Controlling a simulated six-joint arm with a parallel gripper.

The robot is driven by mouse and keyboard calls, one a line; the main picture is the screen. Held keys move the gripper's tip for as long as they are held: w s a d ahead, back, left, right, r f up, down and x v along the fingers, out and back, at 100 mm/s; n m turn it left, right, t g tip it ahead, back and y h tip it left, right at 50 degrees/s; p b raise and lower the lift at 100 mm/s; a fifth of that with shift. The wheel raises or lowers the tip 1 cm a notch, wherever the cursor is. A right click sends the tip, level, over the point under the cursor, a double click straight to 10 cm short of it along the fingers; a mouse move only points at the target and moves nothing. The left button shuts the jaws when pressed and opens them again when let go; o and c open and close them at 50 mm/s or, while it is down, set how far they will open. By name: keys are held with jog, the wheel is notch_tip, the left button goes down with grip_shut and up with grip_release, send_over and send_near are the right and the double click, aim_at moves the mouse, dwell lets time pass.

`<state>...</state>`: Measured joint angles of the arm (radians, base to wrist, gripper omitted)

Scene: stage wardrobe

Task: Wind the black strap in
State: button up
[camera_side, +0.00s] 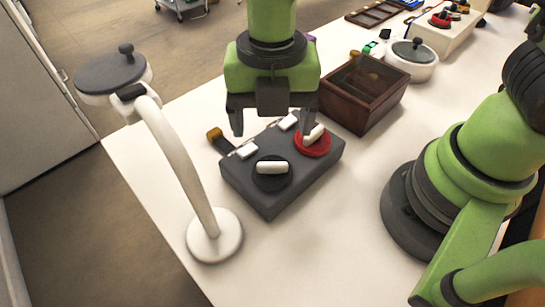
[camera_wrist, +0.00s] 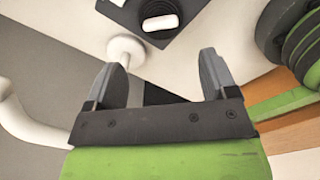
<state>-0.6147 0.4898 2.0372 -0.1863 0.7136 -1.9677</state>
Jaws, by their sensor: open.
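A dark grey box (camera_side: 262,200) lies on the white table. On it are a black round crank (camera_side: 272,180) with a white handle and a red round crank (camera_side: 313,150) with a white handle. Two white guides (camera_side: 244,150) sit along its far edge. A short dark strap with an ochre end (camera_side: 215,134) sticks out past the left guide. My gripper (camera_side: 271,125) is open and empty above the box, its right finger close to the red crank's handle in the picture; contact is unclear. The wrist view shows the black crank's handle (camera_wrist: 160,22) beyond the open fingers.
A white curved stand (camera_side: 180,165) with a dark round top rises at left. A brown wooden box (camera_side: 345,112) stands right behind the grey box. A white round pot (camera_side: 415,70) with a dark lid is farther back.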

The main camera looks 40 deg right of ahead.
aim_at(273, 163)
notch_tip(273, 163, down, 9)
jog(key=shift+f, duration=0.1)
dwell(0.3)
jog(key=c, duration=0.9)
